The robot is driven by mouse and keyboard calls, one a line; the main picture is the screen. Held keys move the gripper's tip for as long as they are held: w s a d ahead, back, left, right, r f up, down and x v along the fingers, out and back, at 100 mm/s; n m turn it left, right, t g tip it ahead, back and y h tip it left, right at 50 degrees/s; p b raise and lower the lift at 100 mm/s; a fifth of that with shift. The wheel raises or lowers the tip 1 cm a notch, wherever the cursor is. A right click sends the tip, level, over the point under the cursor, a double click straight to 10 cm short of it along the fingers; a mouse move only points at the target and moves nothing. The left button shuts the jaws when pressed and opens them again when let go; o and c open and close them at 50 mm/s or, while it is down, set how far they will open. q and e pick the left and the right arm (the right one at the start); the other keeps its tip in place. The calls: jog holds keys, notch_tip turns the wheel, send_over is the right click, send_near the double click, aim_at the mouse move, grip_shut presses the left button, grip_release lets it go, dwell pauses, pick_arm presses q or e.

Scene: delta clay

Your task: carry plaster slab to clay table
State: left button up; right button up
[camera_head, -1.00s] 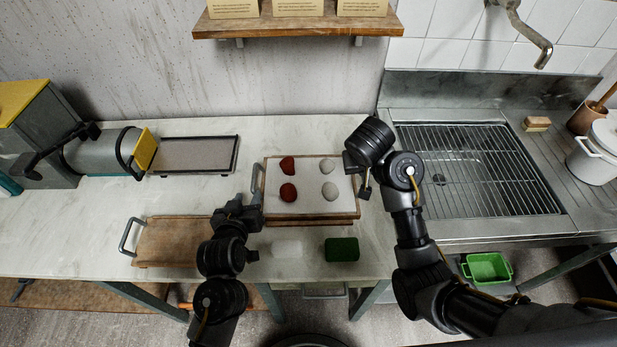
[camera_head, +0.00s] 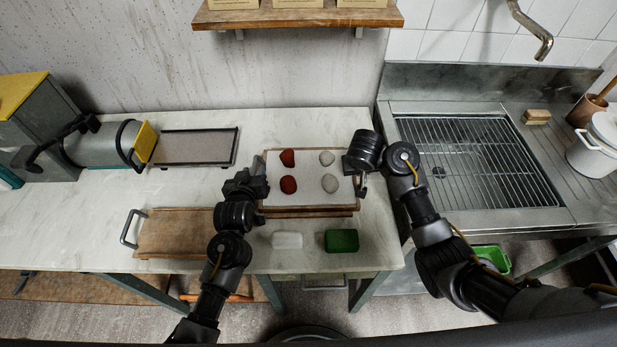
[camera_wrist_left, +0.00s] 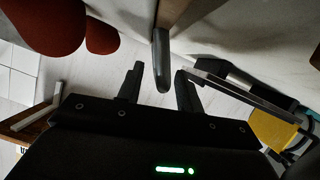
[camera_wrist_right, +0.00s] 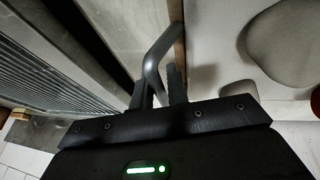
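The plaster slab (camera_head: 308,186) is a white board in a wooden frame on the pale table, carrying two red and two pale clay lumps. A metal handle stands at each side. My left gripper (camera_head: 262,180) is at its left side; in the left wrist view its open fingers (camera_wrist_left: 160,85) stand on either side of the handle (camera_wrist_left: 161,62), with gaps. My right gripper (camera_head: 361,184) is at the right side; in the right wrist view the handle (camera_wrist_right: 152,65) runs between its fingers (camera_wrist_right: 157,88), which are close together. Whether they grip it is unclear.
A wooden board with a handle (camera_head: 172,236) lies left of the slab. A white block (camera_head: 287,240) and a green block (camera_head: 341,240) lie in front. A roller machine (camera_head: 105,147) and dark-framed tray (camera_head: 194,147) are farther left. The sink grid (camera_head: 475,160) is at right.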

pick_arm(q)
jog(key=shift+w+f, duration=0.15)
jog(key=shift+w, duration=0.25)
pick_arm(e)
jog(key=shift+w+d+f, duration=0.15)
jog(key=shift+f, duration=0.25)
pick_arm(q)
jog(key=c, duration=0.4)
pick_arm(e)
grip_shut()
pick_arm(q)
grip_shut()
jog(key=shift+w+r, duration=0.1)
jog(key=shift+r, duration=0.1)
pick_arm(e)
jog(key=shift+w+r, duration=0.1)
jog(key=shift+r, duration=0.1)
